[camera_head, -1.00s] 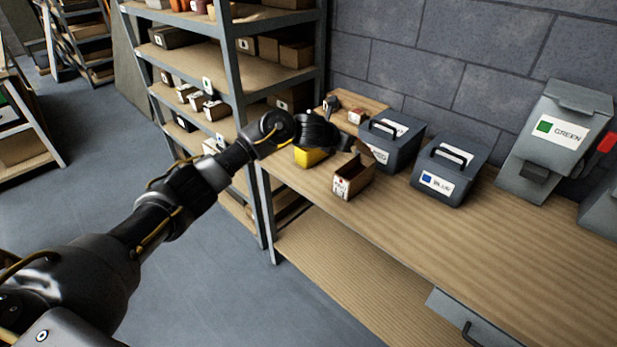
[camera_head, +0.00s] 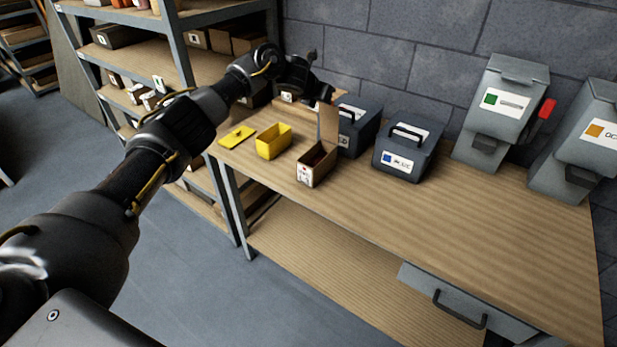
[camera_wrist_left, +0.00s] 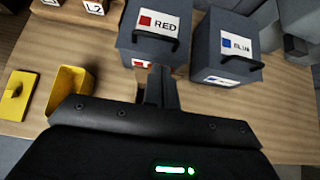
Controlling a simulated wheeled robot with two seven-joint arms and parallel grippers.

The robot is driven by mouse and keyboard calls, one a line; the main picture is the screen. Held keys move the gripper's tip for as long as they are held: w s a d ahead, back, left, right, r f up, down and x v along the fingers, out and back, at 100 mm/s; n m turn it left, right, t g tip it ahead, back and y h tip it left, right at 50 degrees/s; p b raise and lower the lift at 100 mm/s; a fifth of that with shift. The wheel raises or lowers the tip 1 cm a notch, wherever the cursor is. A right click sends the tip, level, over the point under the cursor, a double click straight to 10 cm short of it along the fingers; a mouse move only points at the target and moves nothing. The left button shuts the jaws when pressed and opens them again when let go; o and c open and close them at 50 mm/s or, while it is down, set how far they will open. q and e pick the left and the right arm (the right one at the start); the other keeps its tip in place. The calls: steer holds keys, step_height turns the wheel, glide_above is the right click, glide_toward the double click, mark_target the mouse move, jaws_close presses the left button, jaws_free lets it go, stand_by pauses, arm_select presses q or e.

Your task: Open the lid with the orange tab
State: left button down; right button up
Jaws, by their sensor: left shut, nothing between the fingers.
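A grey slant-fronted bin (camera_head: 578,165) with an orange square (camera_head: 594,130) on its white label stands at the right edge of the head view, partly cut off. Its lid looks closed. My left gripper (camera_head: 326,93) is far to the left of it, above the back left of the bench, by the RED box (camera_head: 362,135). In the wrist view its fingers (camera_wrist_left: 156,88) are together and empty, in front of the RED box (camera_wrist_left: 160,42). My right gripper is not in view.
A similar bin with a green square (camera_head: 502,115) has a red lever (camera_head: 546,110) at its side. The BLUE box (camera_head: 408,150), an open brown carton (camera_head: 314,166), a yellow box (camera_head: 273,141) and a yellow lid (camera_head: 237,137) stand leftward. The right front bench top (camera_head: 470,220) is clear.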

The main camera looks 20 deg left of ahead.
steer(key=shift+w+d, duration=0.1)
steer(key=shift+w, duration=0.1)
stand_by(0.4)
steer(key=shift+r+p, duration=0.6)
